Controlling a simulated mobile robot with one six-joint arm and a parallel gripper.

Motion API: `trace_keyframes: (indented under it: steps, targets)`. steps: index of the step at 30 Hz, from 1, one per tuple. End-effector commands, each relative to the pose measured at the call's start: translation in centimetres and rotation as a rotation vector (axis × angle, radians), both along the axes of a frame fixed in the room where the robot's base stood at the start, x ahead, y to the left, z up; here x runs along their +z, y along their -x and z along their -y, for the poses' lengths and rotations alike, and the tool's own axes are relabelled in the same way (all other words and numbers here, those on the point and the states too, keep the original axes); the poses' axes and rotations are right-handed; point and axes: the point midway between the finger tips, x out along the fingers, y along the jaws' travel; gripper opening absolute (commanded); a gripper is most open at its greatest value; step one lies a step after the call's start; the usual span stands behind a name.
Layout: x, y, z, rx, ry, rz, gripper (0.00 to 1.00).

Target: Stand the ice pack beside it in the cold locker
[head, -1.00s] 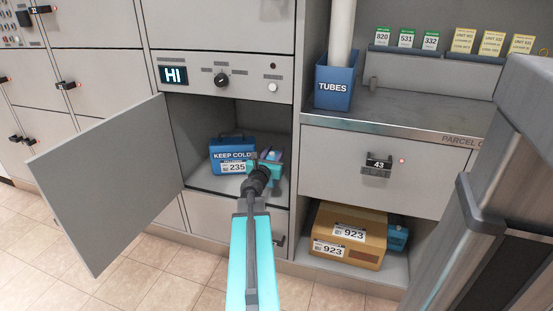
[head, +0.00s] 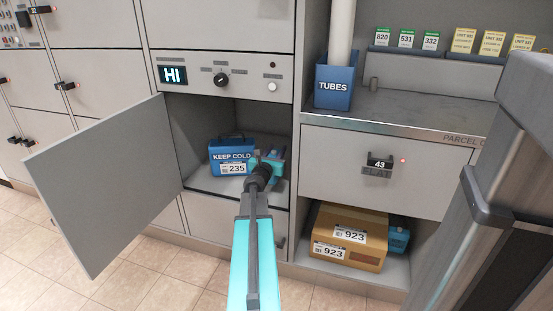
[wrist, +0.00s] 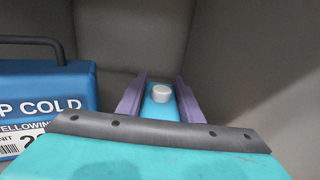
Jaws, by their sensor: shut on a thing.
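The cold locker (head: 205,195) stands open, its door (head: 105,185) swung out to the left. The blue KEEP COLD bag (head: 232,157) with label 235 sits inside on the left; it also shows at the left of the wrist view (wrist: 50,85). My gripper (wrist: 158,97) is inside the locker, to the right of the bag. Its purple fingers are shut on the light blue ice pack (wrist: 160,108), whose white cap points up. The pack's lower part is hidden behind my gripper body, so I cannot tell whether it touches the floor.
A panel with a HI display (head: 173,75) and a knob sits above the opening. The locker's right wall is close to my gripper. To the right are a TUBES bin (head: 334,88), drawer 43 (head: 385,185) and a 923 carton (head: 347,238) on a low shelf.

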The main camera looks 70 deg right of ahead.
Motion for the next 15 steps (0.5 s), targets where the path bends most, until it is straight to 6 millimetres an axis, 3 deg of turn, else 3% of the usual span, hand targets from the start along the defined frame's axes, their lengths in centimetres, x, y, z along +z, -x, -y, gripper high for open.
trace_keyframes:
  steps: [6,15]
  targets:
    - [-2.3,0.0,0.0,0.000,0.001,0.001,0.00]
    - [-2.6,0.0,0.0,-0.001,0.001,0.000,0.00]
